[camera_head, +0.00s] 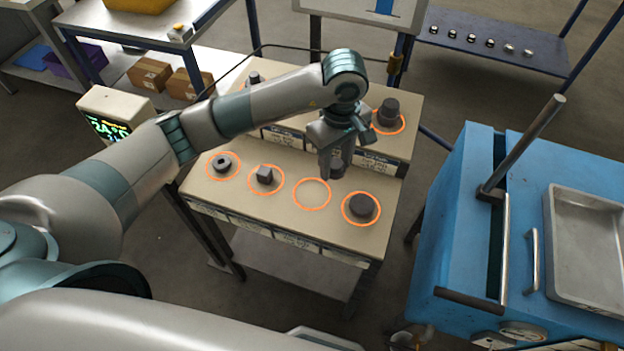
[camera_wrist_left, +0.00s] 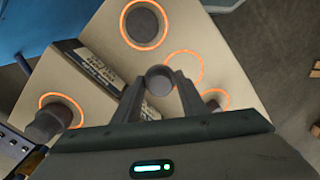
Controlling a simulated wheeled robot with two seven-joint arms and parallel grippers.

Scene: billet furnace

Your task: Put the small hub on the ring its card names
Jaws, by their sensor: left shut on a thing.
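My left gripper (camera_head: 332,172) is shut on a small round dark grey piece, which I take to be the small hub. Its round end (camera_wrist_left: 159,80) shows between the fingers in the left wrist view; the rest is mostly hidden. The gripper hangs above the rear of the lower step of a beige stand (camera_head: 240,205). An empty orange ring (camera_head: 312,207) lies in front of it and also shows in the left wrist view (camera_wrist_left: 203,69). Cards (camera_head: 297,240) run along the step fronts; I cannot read them. My right gripper is not in view.
Other orange rings hold a dark disc (camera_head: 362,206), a small block (camera_head: 265,175), a holed round piece (camera_head: 222,164) and, on the upper step, a stepped hub (camera_head: 388,112). A blue cabinet (camera_head: 460,225) with a tray (camera_head: 585,240) stands at right.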

